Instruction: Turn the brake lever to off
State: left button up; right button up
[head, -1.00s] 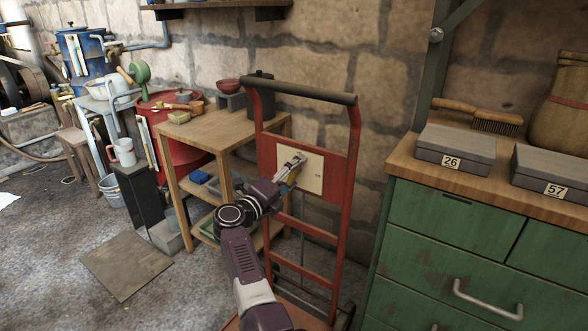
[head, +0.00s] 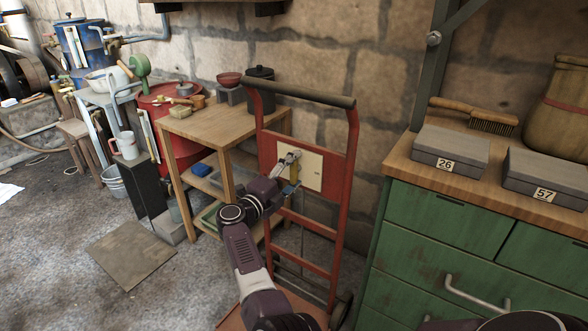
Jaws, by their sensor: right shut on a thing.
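A red hand truck (head: 340,180) stands upright in the middle, with a cream plate (head: 313,170) fixed on its frame. The brake lever seems to be on this plate, but it is small and mostly hidden by my gripper. My right gripper (head: 291,165) is at the left part of the plate, shut on a small part there that I take to be the lever. I cannot read the lever's setting. My left gripper is not in view.
A wooden shelf table (head: 220,128) with a dark canister (head: 260,88) stands close behind the hand truck on the left. A green drawer cabinet (head: 440,230) with grey boxes (head: 452,150) stands close on the right. A flat board (head: 130,255) lies on the floor at left.

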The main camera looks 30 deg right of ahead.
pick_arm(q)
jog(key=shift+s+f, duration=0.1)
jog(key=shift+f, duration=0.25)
pick_arm(e)
jog(key=o, duration=1.2)
